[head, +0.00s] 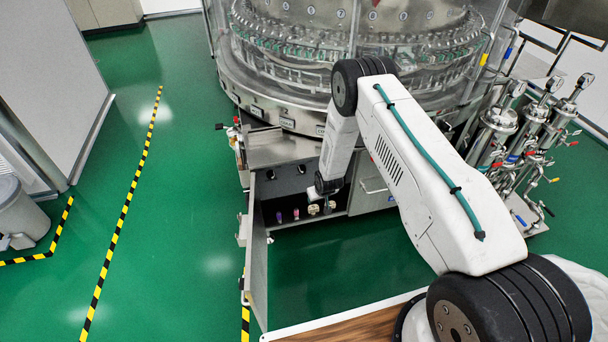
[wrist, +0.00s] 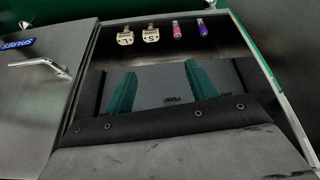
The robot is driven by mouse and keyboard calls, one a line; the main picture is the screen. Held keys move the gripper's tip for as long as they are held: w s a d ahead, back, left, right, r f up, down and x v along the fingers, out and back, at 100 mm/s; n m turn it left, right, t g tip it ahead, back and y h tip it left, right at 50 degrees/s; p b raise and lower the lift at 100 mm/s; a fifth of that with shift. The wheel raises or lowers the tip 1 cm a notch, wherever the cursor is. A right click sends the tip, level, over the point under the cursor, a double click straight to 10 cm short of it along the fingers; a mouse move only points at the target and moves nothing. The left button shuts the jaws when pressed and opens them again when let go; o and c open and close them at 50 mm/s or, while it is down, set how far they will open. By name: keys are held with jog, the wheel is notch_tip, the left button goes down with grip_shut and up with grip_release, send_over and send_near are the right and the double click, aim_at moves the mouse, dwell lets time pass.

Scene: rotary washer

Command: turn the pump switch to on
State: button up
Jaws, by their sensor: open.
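My gripper (wrist: 163,90) is open, with its two teal fingers apart in the wrist view. Between and behind the fingers is a grey panel (wrist: 160,72) with small "PUMP" lettering (wrist: 172,99). More lettering shows right of the right finger. No switch knob is clear in the wrist view, so I cannot tell whether the fingers are around or touching one. In the head view, my gripper (head: 316,193) is at the front of the open cabinet (head: 285,182) below the washer. Two dark round knob-like spots (head: 271,175) (head: 301,170) show on the cabinet's panel; their settings are too small to read.
The open cabinet door (head: 256,240) stands left of my gripper. Tagged pieces (wrist: 125,38) and pink and purple items (wrist: 177,30) sit in the cabinet. A closed door with a handle (wrist: 40,64) adjoins it. Steel filter housings (head: 497,125) stand right.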

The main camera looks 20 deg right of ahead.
notch_tip(320, 180, down, 12)
jog(key=w+r+t, duration=0.1)
jog(key=w+t, duration=0.2)
jog(key=t, duration=0.2)
jog(key=n+t+y, duration=0.1)
jog(key=t, duration=0.7)
send_near(304, 172)
jog(key=w, duration=0.2)
jog(key=shift+w+a+f, duration=0.1)
jog(key=shift+w+a, duration=0.1)
jog(key=shift+w, duration=1.6)
jog(key=shift+w+a+f, duration=0.1)
jog(key=shift+w+a, duration=0.1)
jog(key=shift+w, duration=1.6)
jog(key=c, duration=1)
